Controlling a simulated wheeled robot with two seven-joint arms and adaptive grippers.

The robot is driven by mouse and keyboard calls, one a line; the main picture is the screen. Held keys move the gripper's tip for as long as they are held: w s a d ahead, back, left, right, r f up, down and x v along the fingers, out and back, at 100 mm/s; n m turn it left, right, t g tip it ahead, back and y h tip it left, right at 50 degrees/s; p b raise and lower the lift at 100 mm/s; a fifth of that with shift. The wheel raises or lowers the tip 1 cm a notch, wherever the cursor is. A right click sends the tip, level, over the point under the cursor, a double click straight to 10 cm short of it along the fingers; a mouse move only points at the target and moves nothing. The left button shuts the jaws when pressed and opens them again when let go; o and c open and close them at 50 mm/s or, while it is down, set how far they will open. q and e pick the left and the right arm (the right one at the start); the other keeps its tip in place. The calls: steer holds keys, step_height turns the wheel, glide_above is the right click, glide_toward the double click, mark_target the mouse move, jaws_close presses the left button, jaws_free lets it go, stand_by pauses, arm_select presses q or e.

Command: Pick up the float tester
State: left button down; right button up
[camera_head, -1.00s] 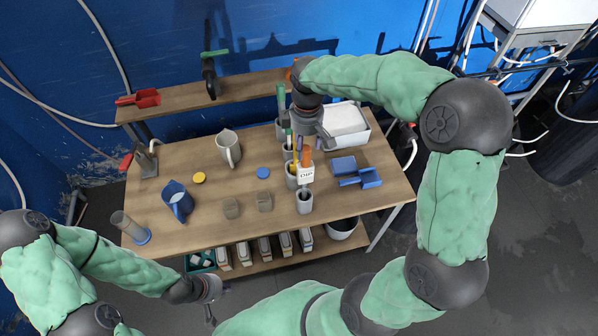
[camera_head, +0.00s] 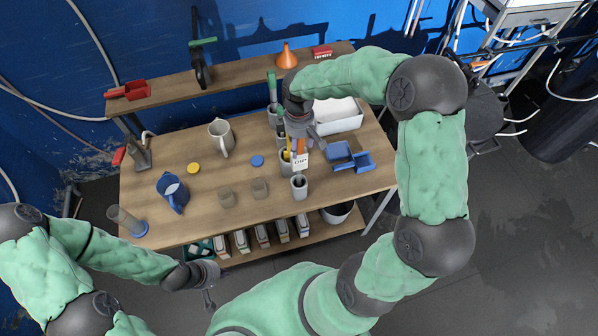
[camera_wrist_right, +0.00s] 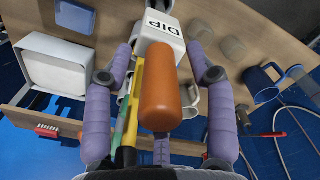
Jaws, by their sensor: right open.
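An orange-handled item (camera_wrist_right: 168,92) with a white block marked DIP (camera_wrist_right: 158,32) stands in the row of pots; it may be the float tester, but I cannot be sure. In the head view its white DIP block (camera_head: 302,160) shows just below my right gripper (camera_head: 303,135). In the wrist view my right gripper (camera_wrist_right: 160,55) is open, with one purple finger on each side of the orange handle and gaps between. Green and yellow sticks are also between the fingers, beside the handle. My left gripper (camera_head: 209,285) hangs in front of the table, low and away from it; its opening is unclear.
A white bin (camera_head: 336,118) and blue trays (camera_head: 350,158) stand right of the pots. A jug (camera_head: 221,137), a blue pitcher (camera_head: 173,193) and two beakers (camera_head: 259,189) stand to the left. A grey pot (camera_head: 299,188) stands in front. A shelf (camera_head: 240,75) runs behind.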

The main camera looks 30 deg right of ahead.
steer(key=shift+f, duration=0.55)
jaws_close()
